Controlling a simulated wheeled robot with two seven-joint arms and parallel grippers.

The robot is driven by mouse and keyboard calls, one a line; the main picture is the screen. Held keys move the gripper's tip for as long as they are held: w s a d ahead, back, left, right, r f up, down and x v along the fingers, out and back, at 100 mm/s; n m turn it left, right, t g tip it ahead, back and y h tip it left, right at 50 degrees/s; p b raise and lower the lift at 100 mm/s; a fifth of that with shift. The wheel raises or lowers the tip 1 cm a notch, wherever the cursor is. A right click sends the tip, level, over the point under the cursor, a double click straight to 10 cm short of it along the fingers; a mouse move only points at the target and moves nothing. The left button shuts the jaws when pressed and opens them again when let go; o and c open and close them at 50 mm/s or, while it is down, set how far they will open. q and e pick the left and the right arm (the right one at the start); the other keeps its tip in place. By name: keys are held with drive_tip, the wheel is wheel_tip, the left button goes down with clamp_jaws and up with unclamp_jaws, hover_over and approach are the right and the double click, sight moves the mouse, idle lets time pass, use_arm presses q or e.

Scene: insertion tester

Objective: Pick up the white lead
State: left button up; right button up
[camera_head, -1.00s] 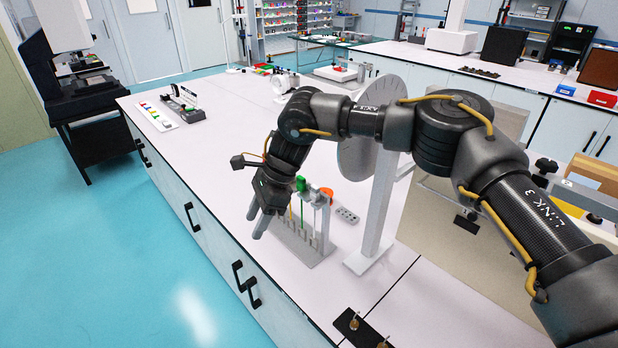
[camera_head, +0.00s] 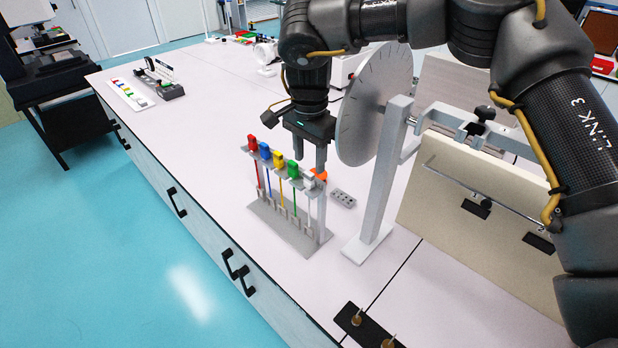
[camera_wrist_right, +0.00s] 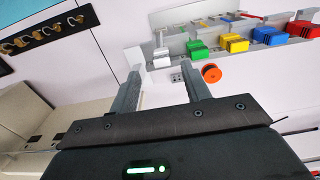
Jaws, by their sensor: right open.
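The white lead (camera_head: 309,182) hangs at the right end of a grey rack (camera_head: 290,232), beside the green lead (camera_head: 293,170). Yellow (camera_head: 279,159), blue (camera_head: 265,151) and red (camera_head: 252,143) leads hang along the same rack. My right gripper (camera_head: 307,158) is open and points down just above and behind the white and green leads. In the right wrist view the white lead's head (camera_wrist_right: 161,58) shows beyond the gap between the open fingertips (camera_wrist_right: 160,74), with nothing held. My left gripper is not in view.
An orange disc (camera_wrist_right: 211,73) and a small grey block with holes (camera_head: 343,198) lie by the rack. A large grey dial (camera_head: 375,105) on a stand (camera_head: 381,200) rises close to the right of my gripper.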

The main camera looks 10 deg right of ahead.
sight(308, 173)
drive_tip(key=shift+f, duration=0.3)
drive_tip(key=shift+s+a+f+p, duration=0.1)
drive_tip(key=shift+f+p, duration=0.35)
wheel_tip(308, 173, down, 4)
drive_tip(key=shift+r+p, duration=0.2)
drive_tip(key=shift+p, duration=0.5)
drive_tip(key=shift+f, duration=0.35)
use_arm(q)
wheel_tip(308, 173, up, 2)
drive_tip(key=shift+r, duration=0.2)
use_arm(e)
drive_tip(key=shift+c, duration=0.2)
drive_tip(key=c, duration=0.9)
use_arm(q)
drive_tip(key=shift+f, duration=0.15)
use_arm(e)
drive_tip(key=shift+r, duration=0.2)
